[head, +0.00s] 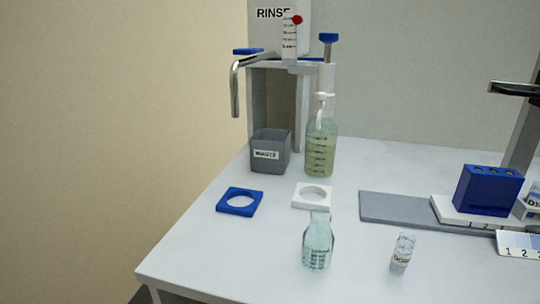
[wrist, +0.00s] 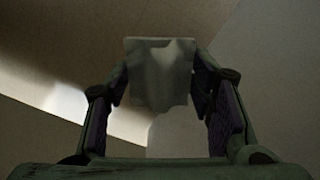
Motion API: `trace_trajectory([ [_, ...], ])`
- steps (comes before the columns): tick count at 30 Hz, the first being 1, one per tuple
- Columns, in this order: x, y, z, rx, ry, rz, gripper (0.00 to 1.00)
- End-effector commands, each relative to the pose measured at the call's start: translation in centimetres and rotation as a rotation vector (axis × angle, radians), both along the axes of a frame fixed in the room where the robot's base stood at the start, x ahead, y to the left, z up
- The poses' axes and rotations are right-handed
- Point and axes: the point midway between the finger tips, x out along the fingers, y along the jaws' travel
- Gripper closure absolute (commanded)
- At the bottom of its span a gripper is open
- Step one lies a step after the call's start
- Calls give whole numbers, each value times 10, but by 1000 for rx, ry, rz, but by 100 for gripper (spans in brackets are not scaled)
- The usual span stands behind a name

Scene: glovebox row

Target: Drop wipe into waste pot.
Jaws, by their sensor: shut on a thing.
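The waste pot (head: 270,160) is a grey square open-topped box labelled WASTE, at the back left of the white table in the head view. Its inside is mostly hidden. In the wrist view my gripper (wrist: 160,80) is shut on the wipe (wrist: 160,72), a pale, rumpled sheet hanging between the two fingers. The gripper and wipe do not show in the head view, and the pot cannot be made out in the wrist view, so their distance apart cannot be told.
A pump bottle (head: 320,150) stands just right of the pot, below the rinse stand (head: 275,100). A blue ring holder (head: 239,202), a white ring holder (head: 312,188), a flask (head: 318,245) and a small vial (head: 402,252) are in front. A blue block (head: 487,190) stands right.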

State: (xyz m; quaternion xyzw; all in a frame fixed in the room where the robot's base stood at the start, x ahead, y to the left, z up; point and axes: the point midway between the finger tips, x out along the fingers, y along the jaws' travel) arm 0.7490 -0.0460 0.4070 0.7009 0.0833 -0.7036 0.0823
Motion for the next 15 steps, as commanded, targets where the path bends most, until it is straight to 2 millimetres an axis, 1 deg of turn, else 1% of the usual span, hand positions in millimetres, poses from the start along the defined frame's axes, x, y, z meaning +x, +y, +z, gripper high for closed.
trace_trajectory([
  [1, -6, 11, 6, 9, 7, -36, 66],
  [6, -25, 30, -13, 6, 6, -146, 66],
  [12, -44, 43, -29, 3, 1, -217, 66],
  [15, -49, 45, -33, 1, -1, -231, 66],
])
